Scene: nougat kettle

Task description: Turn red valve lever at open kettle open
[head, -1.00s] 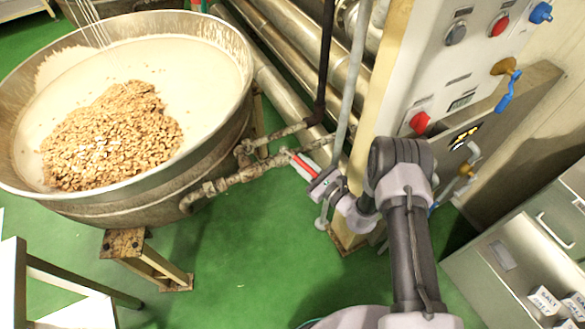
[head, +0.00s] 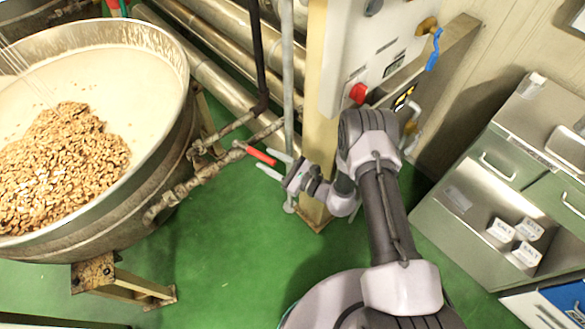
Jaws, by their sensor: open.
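The open kettle (head: 165,140) is a large round steel vessel at the left of the head view. A rusty pipe (head: 200,178) with fittings runs from its side towards the post.
A tan post (head: 319,95) and a control panel (head: 375,45) with a red button (head: 358,93) stand close to my arm. Large steel pipes (head: 225,50) run behind. A drawer cabinet (head: 500,170) is at the right. Green floor (head: 225,240) is clear below the gripper.

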